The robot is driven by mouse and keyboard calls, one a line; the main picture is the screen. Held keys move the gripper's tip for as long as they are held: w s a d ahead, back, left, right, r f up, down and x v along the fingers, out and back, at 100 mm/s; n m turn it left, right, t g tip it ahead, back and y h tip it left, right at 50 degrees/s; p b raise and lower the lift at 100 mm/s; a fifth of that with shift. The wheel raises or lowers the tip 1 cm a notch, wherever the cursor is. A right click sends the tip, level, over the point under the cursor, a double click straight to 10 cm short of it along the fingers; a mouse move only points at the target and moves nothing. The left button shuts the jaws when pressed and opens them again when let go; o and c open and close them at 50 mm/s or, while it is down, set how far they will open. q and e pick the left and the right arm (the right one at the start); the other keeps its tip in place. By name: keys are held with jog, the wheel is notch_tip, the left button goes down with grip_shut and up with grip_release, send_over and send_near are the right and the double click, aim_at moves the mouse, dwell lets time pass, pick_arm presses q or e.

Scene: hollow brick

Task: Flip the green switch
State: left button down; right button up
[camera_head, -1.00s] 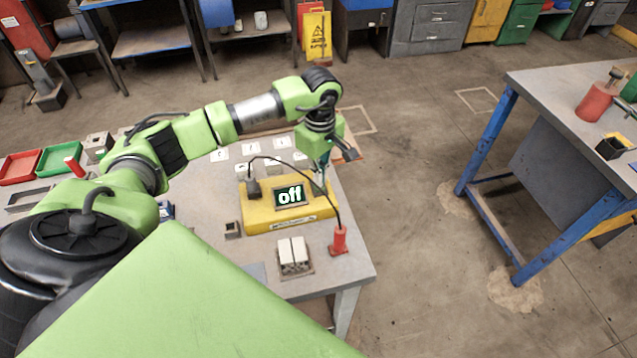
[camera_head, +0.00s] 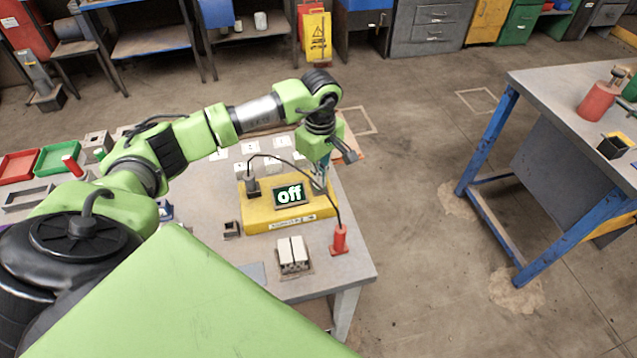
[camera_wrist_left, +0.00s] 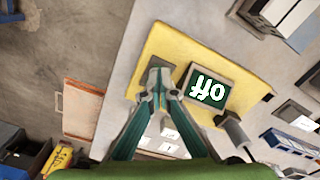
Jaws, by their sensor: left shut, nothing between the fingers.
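A yellow switch box (camera_head: 262,214) lies on the grey table, and its small screen (camera_head: 289,194) reads "off". The box (camera_wrist_left: 205,42) and its screen (camera_wrist_left: 207,90) also show in the left wrist view, with the text upside down. My left gripper (camera_head: 320,186) points down at the right end of the box, just beside the screen. Its fingers (camera_wrist_left: 161,84) come together over the box in the wrist view, shut and empty. I cannot make out the green switch; the fingers cover that part of the box. Contact cannot be told. My right gripper is not in view.
A black plug (camera_head: 252,187) stands on the box, with a cable running to a red plug (camera_head: 340,240) at its right. A white double block (camera_head: 293,254) sits in front. Red (camera_head: 18,166) and green (camera_head: 62,157) trays lie at the left.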

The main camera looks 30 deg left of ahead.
pick_arm(q)
jog(key=shift+s+f+b, duration=0.1)
jog(key=shift+f+b, duration=0.4)
jog(key=shift+f, duration=0.1)
jog(key=shift+r, duration=0.15)
jog(key=shift+r+p, duration=0.65)
jog(key=shift+r, duration=0.25)
jog(key=shift+r+p, duration=1.2)
jog(key=shift+r, duration=1.35)
jog(key=shift+f, duration=0.1)
